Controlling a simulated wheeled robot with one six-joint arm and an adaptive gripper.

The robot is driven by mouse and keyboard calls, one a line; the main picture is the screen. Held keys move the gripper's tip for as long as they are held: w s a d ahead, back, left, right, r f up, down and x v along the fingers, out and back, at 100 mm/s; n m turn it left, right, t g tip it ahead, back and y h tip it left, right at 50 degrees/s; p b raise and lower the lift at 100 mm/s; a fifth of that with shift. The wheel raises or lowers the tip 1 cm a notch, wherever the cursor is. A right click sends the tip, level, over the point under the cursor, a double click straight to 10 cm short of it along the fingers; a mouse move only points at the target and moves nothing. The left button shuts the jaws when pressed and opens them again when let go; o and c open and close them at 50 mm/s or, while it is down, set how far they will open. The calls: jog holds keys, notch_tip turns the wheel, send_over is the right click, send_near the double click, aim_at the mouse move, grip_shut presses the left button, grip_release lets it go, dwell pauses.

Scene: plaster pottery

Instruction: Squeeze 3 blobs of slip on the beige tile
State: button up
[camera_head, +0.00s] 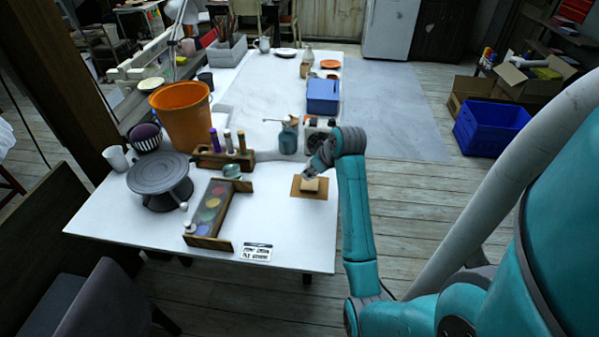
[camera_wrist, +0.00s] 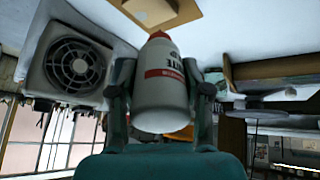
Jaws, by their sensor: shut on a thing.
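The beige tile (camera_head: 312,185) lies on a brown board (camera_head: 298,193) near the right edge of the white table. In the wrist view, the tile (camera_wrist: 150,10) and board (camera_wrist: 187,10) are cut off by the top edge. My gripper (camera_head: 313,168) is above the tile.
The table's front right corner is clear.

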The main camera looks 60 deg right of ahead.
jog(key=shift+w+a+f, duration=0.1)
jog(key=shift+a+f, duration=0.05)
jog(key=shift+f, duration=0.9)
jog(key=shift+o, duration=0.5)
jog(key=c, duration=0.6)
